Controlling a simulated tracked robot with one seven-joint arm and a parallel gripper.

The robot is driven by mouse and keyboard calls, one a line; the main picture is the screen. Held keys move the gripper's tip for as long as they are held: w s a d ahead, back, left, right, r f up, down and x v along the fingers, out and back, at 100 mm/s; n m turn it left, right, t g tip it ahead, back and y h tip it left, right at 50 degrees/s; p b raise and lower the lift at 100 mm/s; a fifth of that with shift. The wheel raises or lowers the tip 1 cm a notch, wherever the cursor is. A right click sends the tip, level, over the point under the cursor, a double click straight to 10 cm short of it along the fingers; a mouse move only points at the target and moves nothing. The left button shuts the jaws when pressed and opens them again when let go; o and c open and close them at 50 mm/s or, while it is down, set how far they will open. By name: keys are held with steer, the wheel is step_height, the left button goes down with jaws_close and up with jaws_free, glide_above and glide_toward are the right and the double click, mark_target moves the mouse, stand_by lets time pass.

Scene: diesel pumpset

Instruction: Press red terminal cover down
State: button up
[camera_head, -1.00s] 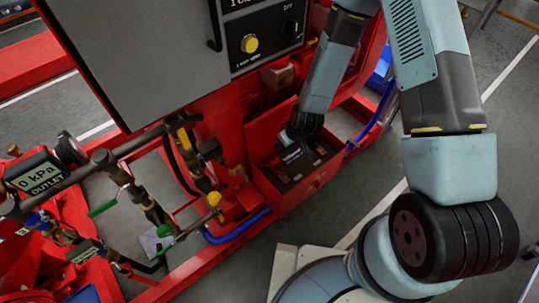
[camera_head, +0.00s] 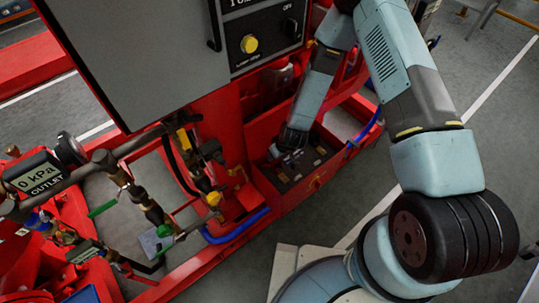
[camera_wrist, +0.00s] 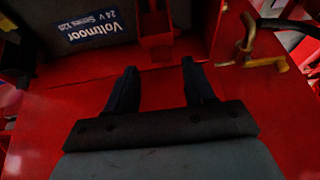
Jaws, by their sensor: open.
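The dark battery (camera_head: 305,165) sits in a red tray (camera_head: 299,197) low on the red machine in the head view. In the wrist view the battery (camera_wrist: 50,45) shows at the top left with a "Voltmoor 24 V" label. I cannot make out the red terminal cover for certain in either view. My gripper (camera_head: 276,152) is over the left part of the battery tray in the head view. In the wrist view my gripper (camera_wrist: 159,66) has its two dark fingers apart with nothing between them, over a red surface.
A grey control cabinet (camera_head: 135,50) with a yellow button (camera_head: 249,44) stands above. Pipes and valves (camera_head: 140,195) are to the left. A blue hose (camera_head: 235,230) runs beside the tray. A brass tap (camera_wrist: 250,45) is at right in the wrist view. Open floor lies at right.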

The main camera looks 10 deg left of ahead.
mark_target(275, 163)
steer(key=shift+x, duration=1.8)
steer(key=shift+c, duration=0.5)
